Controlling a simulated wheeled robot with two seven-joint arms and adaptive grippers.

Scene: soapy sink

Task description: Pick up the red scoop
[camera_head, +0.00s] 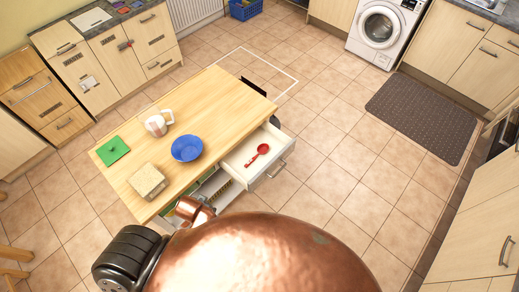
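The red scoop (257,154) lies in an open white-lined drawer (236,160) that is pulled out from the right side of the wooden table (211,100). Its round bowl is toward the upper right and its handle points to the lower left. Nothing covers it. A large copper-coloured rounded part with a black piece, apparently of my own body, fills the bottom middle of the head view and hides the floor there. I see neither my left nor my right gripper.
On the tabletop are a blue bowl (187,148), a pale pitcher (157,123), a green square item (113,150) and a beige block (147,181). A lower compartment (215,184) also stands open. A dark mat (422,117) lies at right; tiled floor right of the drawer is clear.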

